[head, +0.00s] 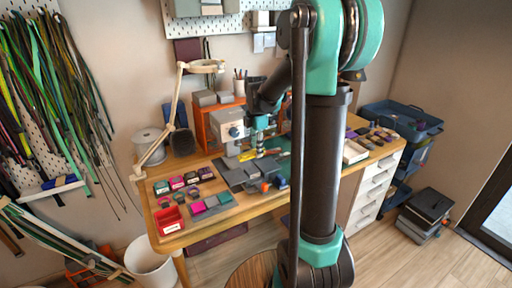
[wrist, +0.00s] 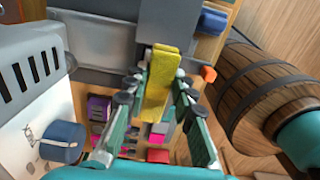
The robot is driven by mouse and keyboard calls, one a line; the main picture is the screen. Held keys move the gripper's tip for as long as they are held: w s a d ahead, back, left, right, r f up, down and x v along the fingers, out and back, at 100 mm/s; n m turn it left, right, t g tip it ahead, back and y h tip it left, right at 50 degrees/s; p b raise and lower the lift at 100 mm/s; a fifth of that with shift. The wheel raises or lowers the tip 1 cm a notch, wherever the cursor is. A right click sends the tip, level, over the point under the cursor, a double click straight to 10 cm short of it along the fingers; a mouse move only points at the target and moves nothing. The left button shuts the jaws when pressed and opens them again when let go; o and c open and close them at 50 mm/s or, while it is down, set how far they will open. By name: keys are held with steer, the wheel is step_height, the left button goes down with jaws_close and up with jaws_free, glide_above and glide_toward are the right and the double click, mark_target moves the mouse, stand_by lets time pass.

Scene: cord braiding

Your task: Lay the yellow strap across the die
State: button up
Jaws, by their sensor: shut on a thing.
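The yellow strap (wrist: 158,88) is a short, flat band between the two green fingers of my gripper (wrist: 157,80) in the wrist view. The gripper is shut on it. The strap's upper end overlaps a grey block-like surface (wrist: 185,25) of the press; I cannot tell whether it touches it. In the head view a yellow piece, likely the strap (head: 247,155), shows beside my gripper (head: 259,150), low over the dark grey plates (head: 240,174). I cannot clearly pick out the die; it may be this grey surface.
The light-coloured press (head: 228,128) stands just behind, its slotted housing (wrist: 35,70) and blue knob (wrist: 62,142) close at left in the wrist view. A red bin (head: 169,220) and small coloured blocks sit at the table's left. A wooden barrel-like thing (wrist: 262,95) is at right.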

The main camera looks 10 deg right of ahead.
mark_target(256, 168)
steer(key=shift+f, duration=3.05)
steer(key=shift+f, duration=0.25)
steer(key=o, duration=1.1)
step_height(256, 168, up, 12)
